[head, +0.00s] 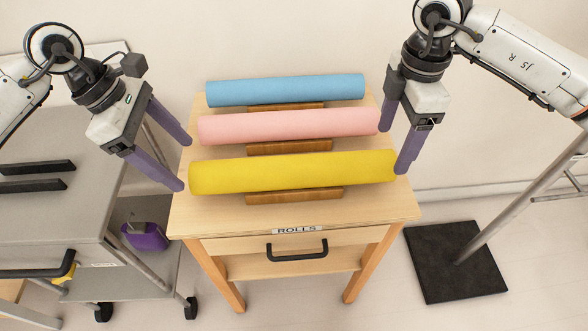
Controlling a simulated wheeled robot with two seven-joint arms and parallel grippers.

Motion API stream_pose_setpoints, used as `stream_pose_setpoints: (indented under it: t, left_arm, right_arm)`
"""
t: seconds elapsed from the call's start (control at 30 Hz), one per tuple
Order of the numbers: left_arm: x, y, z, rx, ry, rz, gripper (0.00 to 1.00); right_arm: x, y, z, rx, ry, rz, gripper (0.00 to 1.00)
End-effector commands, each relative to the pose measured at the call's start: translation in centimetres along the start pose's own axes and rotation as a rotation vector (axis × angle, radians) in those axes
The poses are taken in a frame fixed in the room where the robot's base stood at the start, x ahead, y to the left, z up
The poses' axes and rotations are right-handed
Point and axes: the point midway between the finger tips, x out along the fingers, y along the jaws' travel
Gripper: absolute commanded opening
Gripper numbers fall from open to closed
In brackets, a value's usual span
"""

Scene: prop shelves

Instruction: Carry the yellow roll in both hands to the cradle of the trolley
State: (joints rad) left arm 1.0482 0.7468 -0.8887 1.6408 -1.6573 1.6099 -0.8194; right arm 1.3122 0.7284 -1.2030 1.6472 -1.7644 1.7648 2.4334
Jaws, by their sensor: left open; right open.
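The yellow roll (290,172) lies level on a wooden rest at the front of the wooden table (205,217). My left gripper (185,164) is open at the roll's left end, with its purple fingers beside that end. My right gripper (394,151) is open at the right end, its front finger close to the yellow roll and its rear finger near the pink roll's end. I cannot tell whether the fingers touch. The grey trolley (60,222) stands at the left. Two black bars (35,176) on its top look like the cradle.
A pink roll (285,126) and a blue roll (285,90) lie behind the yellow one. The table has a drawer with a black handle (297,251). A purple item (146,236) sits on the trolley's lower shelf. A pole on a black base (455,262) stands at the right.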

Motion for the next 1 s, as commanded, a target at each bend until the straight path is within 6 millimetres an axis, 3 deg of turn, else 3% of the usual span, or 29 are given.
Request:
stream_pose_setpoints:
  t: [0.2,0.4,0.83,1.0]
  left_arm:
    - [4.1,-0.1,0.1,0.0,-0.002,-0.004,0.74]
    - [6.6,0.0,0.1,-0.001,-0.001,-0.001,0.74]
    - [7.5,0.0,0.0,0.0,-0.001,0.0,0.74]
    - [7.4,0.0,0.1,0.0,-0.001,0.0,0.47]
  right_arm:
    - [4.1,-0.1,0.0,0.001,0.0,-0.004,0.74]
    - [6.6,0.0,0.0,-0.001,0.001,-0.002,0.74]
    - [7.5,0.0,0.0,-0.001,0.001,0.0,0.74]
    - [7.4,0.0,0.0,-0.001,0.001,0.0,0.47]
